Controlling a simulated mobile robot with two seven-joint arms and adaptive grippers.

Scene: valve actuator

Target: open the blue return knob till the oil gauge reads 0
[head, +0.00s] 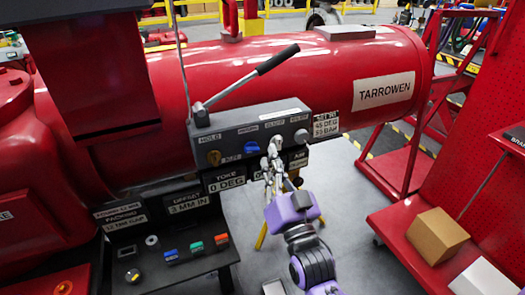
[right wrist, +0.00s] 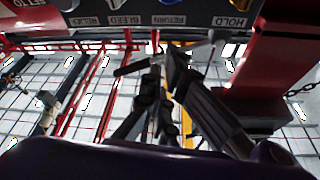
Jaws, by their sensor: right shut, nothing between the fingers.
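The blue return knob (head: 251,147) sits on the front of the grey valve panel (head: 230,140), second from the left. My right gripper (head: 273,158) is shut and empty, just right of and below the blue knob in the head view, in front of the panel's lower edge. Its dark fingers (right wrist: 165,72) show in the wrist view. Black readouts sit under the panel; the gripper partly covers them, and I cannot read the oil gauge. My left gripper is not in view.
A black-handled lever (head: 250,80) rises above the panel. A red cylinder (head: 300,70) lies behind. A red cart (head: 400,225) with boxes stands right.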

